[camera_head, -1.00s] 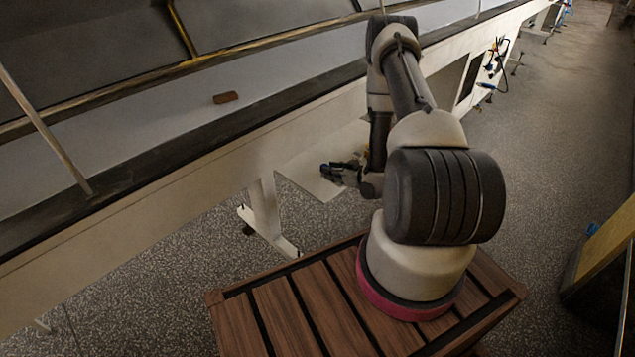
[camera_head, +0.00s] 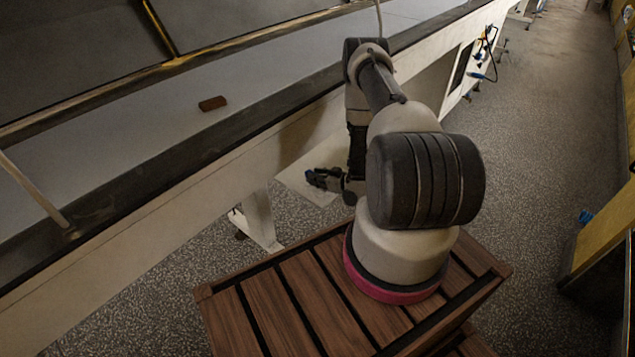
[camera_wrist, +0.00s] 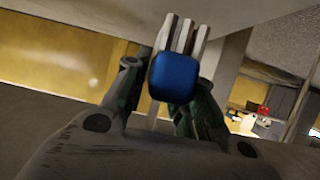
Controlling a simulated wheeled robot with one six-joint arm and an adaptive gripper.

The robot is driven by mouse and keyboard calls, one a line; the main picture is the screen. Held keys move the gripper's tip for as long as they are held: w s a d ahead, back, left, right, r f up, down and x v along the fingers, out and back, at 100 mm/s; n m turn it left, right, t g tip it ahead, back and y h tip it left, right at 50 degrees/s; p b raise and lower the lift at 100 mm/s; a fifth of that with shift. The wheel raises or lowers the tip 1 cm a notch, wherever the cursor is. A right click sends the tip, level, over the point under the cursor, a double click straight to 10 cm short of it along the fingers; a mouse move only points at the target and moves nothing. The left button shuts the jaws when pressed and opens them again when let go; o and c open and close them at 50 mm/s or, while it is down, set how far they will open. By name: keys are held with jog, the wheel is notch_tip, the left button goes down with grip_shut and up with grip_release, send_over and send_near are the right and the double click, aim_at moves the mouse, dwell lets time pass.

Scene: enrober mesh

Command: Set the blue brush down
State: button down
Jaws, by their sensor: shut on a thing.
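The blue brush (camera_wrist: 174,78) is between the fingers of my gripper (camera_wrist: 165,95) in the wrist view. Its blue end faces the camera, and pale ridged parts extend beyond it. My gripper is shut on it. In the head view my gripper (camera_head: 318,180) is low beside the long machine, below its side rail and over a pale sheet-like surface near the floor. A small blue patch shows at the fingers there, too small to make out clearly.
The long machine (camera_head: 150,215) runs diagonally, with a leg (camera_head: 260,220) near my gripper. A small brown block (camera_head: 212,103) lies on its bed. A cable with a blue plug (camera_head: 484,77) hangs farther along. Speckled floor (camera_head: 530,130) is open to the right. A yellow-sided cabinet (camera_head: 605,235) stands at far right.

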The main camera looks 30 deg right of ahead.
jog(key=shift+f, duration=1.05)
jog(key=shift+f, duration=0.2)
jog(key=c, duration=1.2)
grip_release()
jog(key=shift+r, duration=0.1)
